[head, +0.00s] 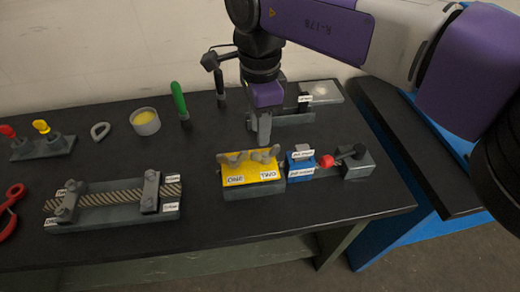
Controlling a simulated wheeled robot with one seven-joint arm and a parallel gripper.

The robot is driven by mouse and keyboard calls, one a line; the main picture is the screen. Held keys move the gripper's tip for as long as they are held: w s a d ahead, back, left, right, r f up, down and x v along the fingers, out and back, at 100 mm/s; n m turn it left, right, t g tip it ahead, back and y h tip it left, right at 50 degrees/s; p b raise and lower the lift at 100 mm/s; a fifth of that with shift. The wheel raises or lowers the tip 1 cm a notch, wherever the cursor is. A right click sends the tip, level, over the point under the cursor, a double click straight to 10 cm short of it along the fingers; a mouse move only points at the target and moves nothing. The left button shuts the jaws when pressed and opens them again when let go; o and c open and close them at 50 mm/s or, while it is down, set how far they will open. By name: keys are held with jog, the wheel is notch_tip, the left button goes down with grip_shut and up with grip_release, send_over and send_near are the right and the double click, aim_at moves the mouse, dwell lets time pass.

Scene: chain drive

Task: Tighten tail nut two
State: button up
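A yellow block (250,180) stands near the table's front, with labels ONE on its left and TWO on its right. A grey winged piece (267,154) sits on top above TWO, and a similar one (235,158) above ONE. On the left, a grey clamp fixture (108,213) holds a ribbed bar (110,196) under two crosswise bars with nut-like studs; its small labels are hard to read. I cannot tell which piece is tail nut two. My gripper (264,138) points down just behind or above the yellow block's right half. Its finger gap and any contact are unclear.
A blue block (300,167) and a grey block with a red knob (357,163) stand right of the yellow block. Behind are a grey fixture (292,119), a green-handled tool (179,99) and a cup (145,121). Red-handled tool (12,196) lies far left. The table's front middle is clear.

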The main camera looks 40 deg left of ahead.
aim_at(260, 151)
jog(key=shift+f+n, duration=0.15)
jog(key=shift+n, duration=0.35)
notch_tip(260, 151, down, 8)
jog(key=shift+r+p, duration=0.25)
jog(key=shift+p, duration=0.4)
jog(key=shift+c, duration=0.2)
grip_shut()
